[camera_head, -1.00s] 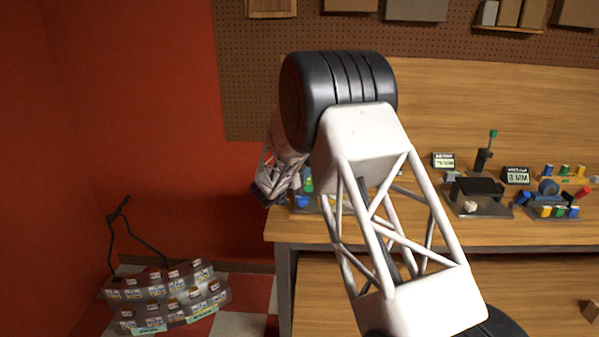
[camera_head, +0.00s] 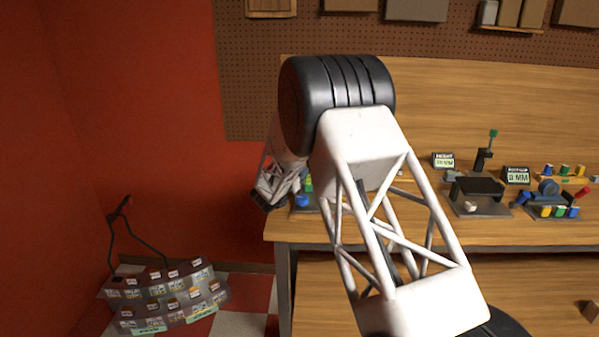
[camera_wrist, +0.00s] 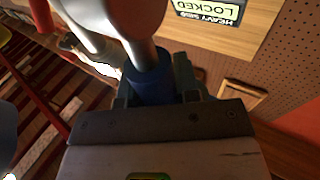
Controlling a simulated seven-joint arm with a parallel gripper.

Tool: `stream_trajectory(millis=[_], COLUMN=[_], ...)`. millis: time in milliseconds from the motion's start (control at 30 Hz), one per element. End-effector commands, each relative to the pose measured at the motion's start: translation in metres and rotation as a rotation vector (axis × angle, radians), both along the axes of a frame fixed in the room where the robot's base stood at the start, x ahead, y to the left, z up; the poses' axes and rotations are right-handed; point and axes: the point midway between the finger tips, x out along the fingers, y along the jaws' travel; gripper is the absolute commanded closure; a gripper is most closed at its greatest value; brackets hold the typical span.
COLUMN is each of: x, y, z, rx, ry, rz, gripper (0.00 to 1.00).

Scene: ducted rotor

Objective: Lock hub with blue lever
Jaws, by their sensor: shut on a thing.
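In the wrist view, my gripper (camera_wrist: 153,84) is shut around a blue cylindrical grip (camera_wrist: 150,76), which looks like the blue lever. A pale, shiny shaft (camera_wrist: 132,18) runs from the blue grip toward the top of the picture. A sign reading LOCKED (camera_wrist: 212,10) appears upside down just beyond, at the top right. In the head view, my arm hides most of the left end of the bench, and the gripper's fingers cannot be made out there. A small blue part (camera_head: 302,201) shows beside my wrist. I cannot make out the hub clearly.
The wooden bench (camera_head: 420,232) holds a black fixture (camera_head: 478,190) and a rack of coloured pegs (camera_head: 555,205) on the right. A pegboard (camera_head: 255,80) stands behind. A red part (camera_wrist: 40,15) shows in the wrist view.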

Motion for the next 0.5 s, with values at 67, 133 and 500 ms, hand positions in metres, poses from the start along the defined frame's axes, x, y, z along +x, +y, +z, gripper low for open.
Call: stream_trajectory(millis=[67,133,500], x=[-0.0004,-0.0003,-0.0003], y=[0.0003,0.0002,0.0001], z=[0.0006,0.0006,0.0004], rx=[0.000,0.000,0.000], ry=[-0.007,-0.007,-0.005], rz=[0.001,0.001,0.000], gripper=[1.00,1.00,0.45])
